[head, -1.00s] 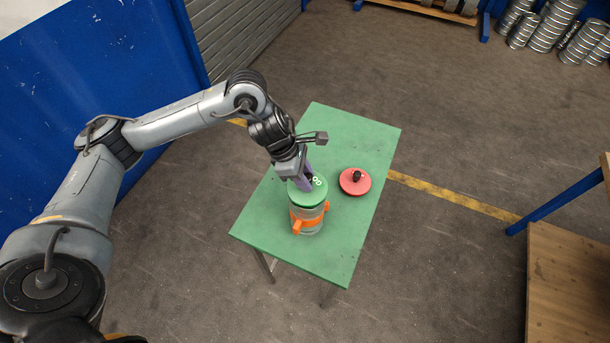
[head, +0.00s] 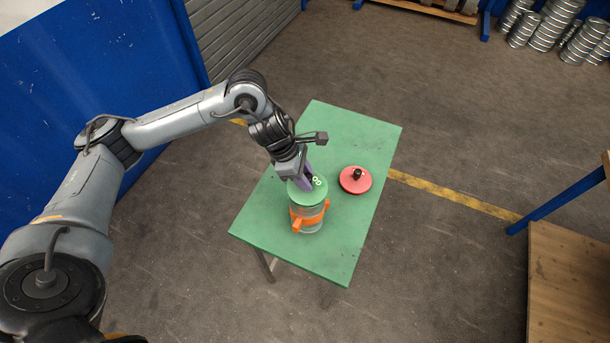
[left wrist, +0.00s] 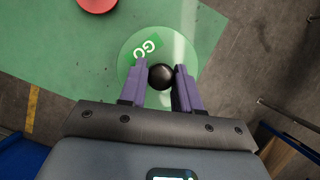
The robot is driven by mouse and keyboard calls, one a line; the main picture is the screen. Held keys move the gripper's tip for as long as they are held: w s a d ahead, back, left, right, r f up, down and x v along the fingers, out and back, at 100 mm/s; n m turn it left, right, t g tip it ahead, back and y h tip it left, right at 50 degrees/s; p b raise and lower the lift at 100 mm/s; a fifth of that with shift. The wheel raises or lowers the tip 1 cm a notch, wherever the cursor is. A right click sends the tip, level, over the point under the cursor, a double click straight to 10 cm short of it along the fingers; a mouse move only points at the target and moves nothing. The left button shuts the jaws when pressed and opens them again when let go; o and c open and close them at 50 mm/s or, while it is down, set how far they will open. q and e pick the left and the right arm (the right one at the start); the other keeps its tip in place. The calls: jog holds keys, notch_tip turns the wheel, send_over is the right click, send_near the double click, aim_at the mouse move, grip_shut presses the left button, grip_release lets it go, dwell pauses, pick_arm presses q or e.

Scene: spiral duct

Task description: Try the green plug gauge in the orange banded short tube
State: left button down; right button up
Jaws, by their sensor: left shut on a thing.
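The green plug gauge (head: 308,197) is a flat disc with white lettering and a black knob. My left gripper (head: 308,184) is shut on its knob; in the left wrist view the two purple fingers (left wrist: 160,74) stand either side of the knob, over the green disc (left wrist: 172,42). The orange banded short tube (head: 311,217) stands upright on the green table, directly under the disc. The disc covers the tube's mouth, so I cannot tell whether the gauge is inside it or only resting on the rim. My right gripper is not in view.
A red disc gauge (head: 355,181) with a black knob lies on the green table (head: 345,125), right of the tube. The far and near parts of the tabletop are clear. A wooden bench (head: 568,285) stands at the right, and metal duct pieces (head: 556,32) are stacked at the back right.

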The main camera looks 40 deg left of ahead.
pick_arm(q)
jog(key=shift+f+b, duration=0.3)
jog(key=shift+f, duration=0.1)
dwell(0.3)
jog(key=c, duration=0.7)
grip_release()
jog(key=shift+a+r, duration=0.15)
jog(key=shift+r, duration=0.25)
jog(key=p+v, duration=0.1)
jog(key=v, duration=0.9)
jog(key=shift+s, duration=0.1)
